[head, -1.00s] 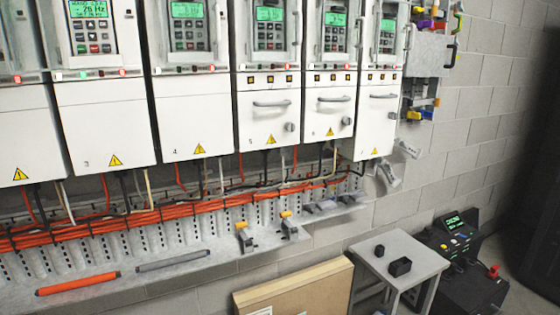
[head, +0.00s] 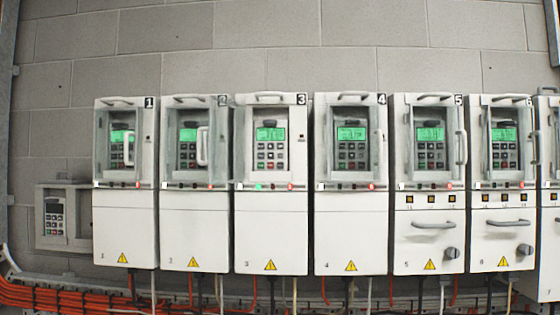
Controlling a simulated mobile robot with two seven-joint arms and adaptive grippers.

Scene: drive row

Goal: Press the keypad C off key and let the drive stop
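A row of white drives stands on the wall in the head view, each with a keypad and green display. No letter C is readable on any keypad. The drive marked 3 (head: 271,232) has its keypad (head: 270,148) in the middle left, with red keys low on it. A green lamp (head: 258,187) is lit under this keypad, with a red lamp (head: 290,187) to its right. The display text is too small to read. Neither of my grippers is in view.
Drives 1 (head: 125,230), 2 (head: 193,230), 4 (head: 350,232), 5 (head: 429,247) and 6 (head: 502,247) flank it. A small grey box with a keypad (head: 55,218) is at the far left. Orange cables (head: 60,295) run below the row.

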